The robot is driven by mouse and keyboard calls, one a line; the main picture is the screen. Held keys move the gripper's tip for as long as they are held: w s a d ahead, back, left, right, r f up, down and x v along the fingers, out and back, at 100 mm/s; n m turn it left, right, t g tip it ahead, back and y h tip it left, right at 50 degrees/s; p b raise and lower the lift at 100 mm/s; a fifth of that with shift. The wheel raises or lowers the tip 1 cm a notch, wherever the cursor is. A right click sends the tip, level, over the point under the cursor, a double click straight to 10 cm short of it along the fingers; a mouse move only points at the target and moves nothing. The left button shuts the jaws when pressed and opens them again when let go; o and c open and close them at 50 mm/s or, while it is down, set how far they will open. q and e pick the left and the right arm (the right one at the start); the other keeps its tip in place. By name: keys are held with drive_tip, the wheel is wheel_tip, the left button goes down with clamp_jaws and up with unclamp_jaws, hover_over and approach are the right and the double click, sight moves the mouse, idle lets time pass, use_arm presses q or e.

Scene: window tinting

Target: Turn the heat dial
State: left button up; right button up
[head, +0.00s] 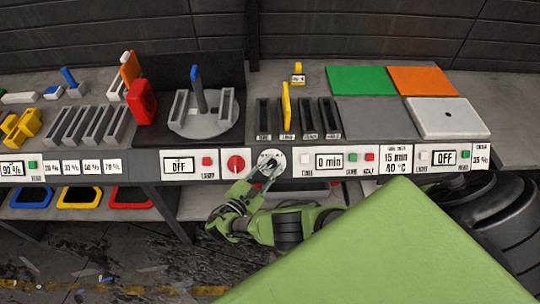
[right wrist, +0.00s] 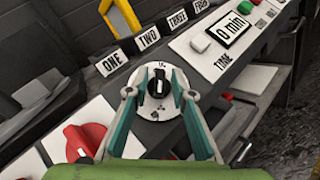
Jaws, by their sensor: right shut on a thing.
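A round white dial (head: 271,158) with a black knob sits on the front panel of the bench, right of a red dial (head: 236,163). In the right wrist view the white dial (right wrist: 157,84) shows small marks around its black knob. My right gripper (head: 268,170) reaches up to the white dial from below. In the right wrist view its two fingers (right wrist: 159,95) stand on either side of the dial, shut on it. No label naming the dial as heat is readable. My left gripper is not in view.
The red dial (right wrist: 86,141) is close beside the fingers. A "0 min" display (head: 329,161) with buttons is to the right, and an "OFF" display (head: 182,166) to the left. Slotted holders labelled ONE to FOUR (right wrist: 113,61) stand just above the panel.

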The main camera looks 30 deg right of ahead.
drive_tip(key=shift+d, duration=0.1)
idle(0.4)
drive_tip(key=o, duration=0.7)
drive_tip(key=v, duration=0.7)
drive_tip(key=shift+s+f, duration=0.1)
drive_tip(key=shift+s, duration=0.05)
